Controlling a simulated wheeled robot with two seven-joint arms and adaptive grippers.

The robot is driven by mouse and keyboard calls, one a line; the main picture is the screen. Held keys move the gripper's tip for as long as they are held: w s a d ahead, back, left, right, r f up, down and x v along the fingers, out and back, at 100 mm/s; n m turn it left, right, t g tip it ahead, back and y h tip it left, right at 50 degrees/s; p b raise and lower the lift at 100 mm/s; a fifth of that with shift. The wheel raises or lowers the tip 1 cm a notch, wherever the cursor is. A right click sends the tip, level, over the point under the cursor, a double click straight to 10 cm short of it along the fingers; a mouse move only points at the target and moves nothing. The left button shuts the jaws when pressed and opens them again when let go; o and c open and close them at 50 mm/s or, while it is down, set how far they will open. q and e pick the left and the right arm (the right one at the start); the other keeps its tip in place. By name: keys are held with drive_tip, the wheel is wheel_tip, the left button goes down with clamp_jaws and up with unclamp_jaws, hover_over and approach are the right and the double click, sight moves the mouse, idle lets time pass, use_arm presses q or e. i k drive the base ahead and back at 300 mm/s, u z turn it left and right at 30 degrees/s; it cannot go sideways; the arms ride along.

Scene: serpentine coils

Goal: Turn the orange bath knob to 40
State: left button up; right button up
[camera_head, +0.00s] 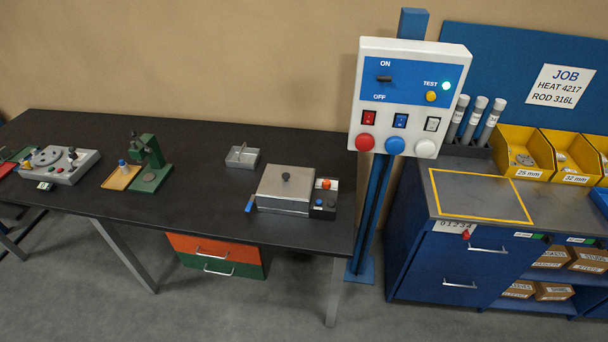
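The orange bath knob (326,184) sits at the top of a small black control panel (324,205). The panel is on the right side of a grey metal bath with a lid (286,186), near the right end of the dark bench. A smaller blue knob (319,203) is below the orange one. The knob's scale and setting are too small to read. A blue handle (250,204) sticks out at the bath's left front. Neither of my grippers shows in the head view.
A control box (412,95) on a blue post (371,220) stands right of the bench (200,200). A grey tray (242,157), a green press (148,165) and a grey machine (60,165) are on the bench. The bench is clear in front of the bath.

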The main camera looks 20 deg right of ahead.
sight(326, 184)
drive_tip(key=u, duration=0.1)
drive_tip(key=i, duration=0.9)
drive_tip(key=z, duration=0.15)
